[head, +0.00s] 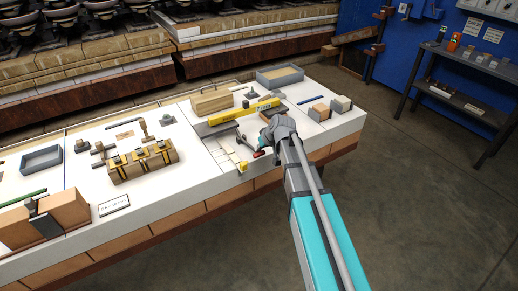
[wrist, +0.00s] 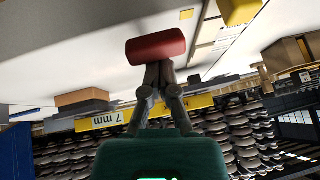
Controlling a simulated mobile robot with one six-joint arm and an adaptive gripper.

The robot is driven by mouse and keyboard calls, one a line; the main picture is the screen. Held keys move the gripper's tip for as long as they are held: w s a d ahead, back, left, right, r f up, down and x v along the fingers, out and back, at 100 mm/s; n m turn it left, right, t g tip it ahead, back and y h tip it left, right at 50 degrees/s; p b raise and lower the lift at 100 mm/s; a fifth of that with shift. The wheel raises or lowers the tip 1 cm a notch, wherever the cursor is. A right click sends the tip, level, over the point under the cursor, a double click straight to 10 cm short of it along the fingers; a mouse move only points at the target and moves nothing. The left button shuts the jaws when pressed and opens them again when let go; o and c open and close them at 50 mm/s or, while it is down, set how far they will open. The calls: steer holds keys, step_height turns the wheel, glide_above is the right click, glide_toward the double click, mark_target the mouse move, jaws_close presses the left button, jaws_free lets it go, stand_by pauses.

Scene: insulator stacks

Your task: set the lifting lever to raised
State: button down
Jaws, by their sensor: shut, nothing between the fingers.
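The lifting lever shows a red cylindrical grip (head: 259,153) at the front of the bench in the head view, with a grey arm (head: 243,139) running back from it. In the wrist view the red grip (wrist: 156,46) lies across the tips of my gripper (wrist: 158,66). The fingers are together, and the grip is beyond them, not between them. I cannot tell whether they touch it. In the head view my gripper (head: 268,143) is low over the bench, just right of the red grip, partly hidden by my wrist. The lever's pivot is not clear.
A yellow bar (head: 232,113) lies behind the lever, and a yellow block (head: 243,167) is at the front edge. A wooden box (head: 211,101) and a grey tray (head: 280,77) stand farther back. Small blocks (head: 319,112) sit to the right.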

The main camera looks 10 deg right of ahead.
steer(key=shift+s+d+f, duration=0.2)
steer(key=shift+d+f, duration=0.05)
steer(key=shift+f, duration=0.3)
steer(key=shift+s+b, duration=0.15)
steer(key=shift+b, duration=0.2)
steer(key=shift+s+f, duration=0.1)
steer(key=shift+s, duration=0.05)
steer(key=shift+w+r+p, duration=0.25)
steer(key=shift+r+p, duration=0.15)
steer(key=shift+p, duration=0.05)
steer(key=shift+w+d+r+p, duration=0.1)
steer(key=shift+d+r+p, duration=0.05)
steer(key=shift+r+p, duration=0.6)
steer(key=shift+w+r+p, duration=0.25)
steer(key=shift+r+p, duration=0.25)
steer(key=shift+r, duration=0.1)
steer(key=shift+w+r+p, duration=0.2)
steer(key=shift+r+p, duration=0.25)
steer(key=shift+r, duration=0.1)
steer(key=p+v, duration=0.7)
steer(key=v, duration=0.2)
steer(key=shift+s+d+p, duration=0.15)
steer(key=shift+s+p, duration=0.2)
steer(key=shift+s, duration=0.05)
steer(key=shift+r, duration=0.1)
